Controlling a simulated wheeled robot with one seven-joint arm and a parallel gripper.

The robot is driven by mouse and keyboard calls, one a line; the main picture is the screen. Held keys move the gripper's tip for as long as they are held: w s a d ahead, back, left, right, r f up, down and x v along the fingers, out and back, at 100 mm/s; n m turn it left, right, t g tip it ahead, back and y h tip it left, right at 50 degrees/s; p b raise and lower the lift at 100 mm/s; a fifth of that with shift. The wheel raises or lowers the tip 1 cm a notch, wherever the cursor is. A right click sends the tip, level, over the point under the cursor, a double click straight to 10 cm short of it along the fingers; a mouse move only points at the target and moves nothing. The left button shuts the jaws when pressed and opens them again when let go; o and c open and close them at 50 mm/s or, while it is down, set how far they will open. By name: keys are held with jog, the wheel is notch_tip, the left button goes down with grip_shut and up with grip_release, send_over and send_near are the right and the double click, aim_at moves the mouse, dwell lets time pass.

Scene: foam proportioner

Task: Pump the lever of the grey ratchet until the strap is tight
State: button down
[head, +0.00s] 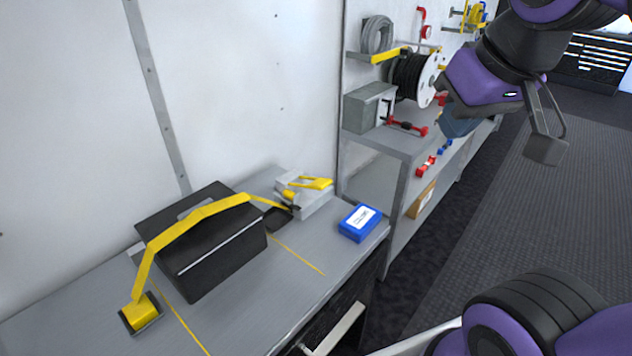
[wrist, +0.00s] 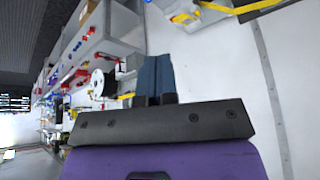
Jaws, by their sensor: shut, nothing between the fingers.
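The grey ratchet (head: 307,203) sits at the far end of the bench, with its yellow lever (head: 316,183) lying across its top. The yellow strap (head: 197,214) runs from an anchor at the near end, over a black case (head: 215,254), to the ratchet. Part of the strap stands off the case; I cannot tell how tight it is. My gripper (head: 457,126) is well to the right of the ratchet and higher, in front of the shelves. In the wrist view its blue fingers (wrist: 155,76) are shut and empty. The yellow lever (wrist: 218,7) shows at the top edge there.
A blue box (head: 359,223) lies on the bench just right of the ratchet. The grey bench (head: 252,318) has yellow lines beside the case. Shelves with a cable reel (head: 412,76) and red fittings stand behind. Air between my gripper and the ratchet looks clear.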

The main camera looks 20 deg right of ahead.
jog(key=w+m, duration=0.2)
jog(key=w, duration=0.9)
jog(key=m, duration=0.5)
send_over(317, 178)
jog(key=w+a, duration=0.1)
jog(key=a, duration=0.1)
notch_tip(317, 178, down, 21)
jog(key=shift+r+h, duration=0.2)
jog(key=shift+h, duration=0.2)
jog(key=shift+s+d+f, duration=0.25)
jog(key=shift+s+f, duration=0.2)
jog(key=shift+f, duration=0.95)
jog(key=shift+s+d+f, duration=0.3)
jog(key=shift+s+f, duration=0.1)
jog(key=shift+f, duration=0.95)
jog(key=shift+s+d+f, duration=0.25)
jog(key=shift+s+f, duration=0.2)
jog(key=shift+f, duration=0.95)
jog(key=shift+f, duration=0.1)
jog(key=shift+s+d+f+t, duration=0.1)
jog(key=shift+f+t, duration=0.15)
jog(key=shift+t, duration=0.05)
